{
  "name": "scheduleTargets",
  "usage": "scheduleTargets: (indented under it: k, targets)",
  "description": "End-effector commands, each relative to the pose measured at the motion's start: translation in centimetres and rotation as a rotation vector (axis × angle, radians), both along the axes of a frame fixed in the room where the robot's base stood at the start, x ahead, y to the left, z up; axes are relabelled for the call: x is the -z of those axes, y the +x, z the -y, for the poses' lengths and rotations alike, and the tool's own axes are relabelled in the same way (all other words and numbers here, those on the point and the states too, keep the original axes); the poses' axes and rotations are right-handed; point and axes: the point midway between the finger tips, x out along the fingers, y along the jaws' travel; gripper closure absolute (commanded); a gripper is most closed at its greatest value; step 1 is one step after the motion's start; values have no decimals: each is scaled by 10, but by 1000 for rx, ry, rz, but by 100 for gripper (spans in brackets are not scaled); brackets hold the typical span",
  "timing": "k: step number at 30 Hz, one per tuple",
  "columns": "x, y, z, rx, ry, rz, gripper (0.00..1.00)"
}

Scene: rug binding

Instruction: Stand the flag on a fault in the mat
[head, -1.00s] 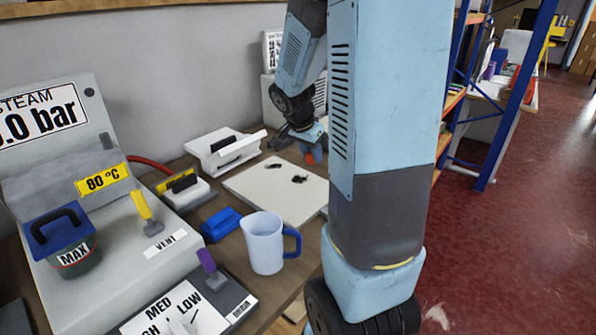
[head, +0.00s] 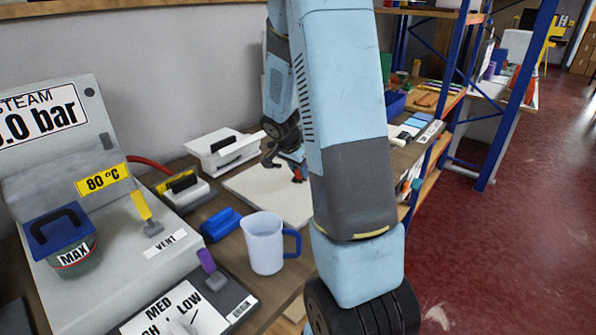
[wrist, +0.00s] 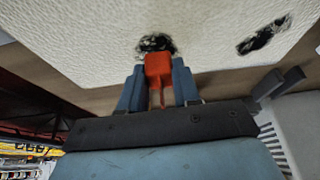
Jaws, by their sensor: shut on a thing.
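The cream mat (head: 262,199) lies flat on the bench; it fills the top of the wrist view (wrist: 80,35). Two ragged dark faults show there: one near the middle (wrist: 155,41), one to the right (wrist: 266,36). My gripper (wrist: 158,76) is shut on the red flag (wrist: 158,65), which sits between its blue-grey fingers. In the wrist view the flag's red end overlaps the lower edge of the middle fault; I cannot tell whether it touches the mat. In the head view my gripper (head: 290,162) is low over the mat, with the flag (head: 299,173) showing red; the faults are hidden there.
A white press-like block (head: 222,152) stands behind the mat's left. A blue brush-like thing (head: 221,225) and a jug with a blue handle (head: 266,244) stand in front. The steam unit (head: 100,215) fills the left. Blue-framed shelving (head: 500,95) stands right.

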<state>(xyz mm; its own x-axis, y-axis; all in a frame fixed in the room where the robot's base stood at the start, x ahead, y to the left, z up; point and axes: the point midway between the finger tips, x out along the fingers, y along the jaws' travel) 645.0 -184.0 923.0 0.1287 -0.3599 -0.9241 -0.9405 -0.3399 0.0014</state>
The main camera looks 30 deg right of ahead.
Motion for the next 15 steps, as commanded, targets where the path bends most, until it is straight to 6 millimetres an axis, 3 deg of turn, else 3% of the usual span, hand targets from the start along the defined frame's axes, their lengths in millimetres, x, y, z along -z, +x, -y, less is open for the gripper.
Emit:
scheduleTargets:
  k: [13,14,15]
  targets:
    - [7,0,0,-1,0,1,100]
    - [7,0,0,0,0,1,65]
    - [7,0,0,0,0,1,62]
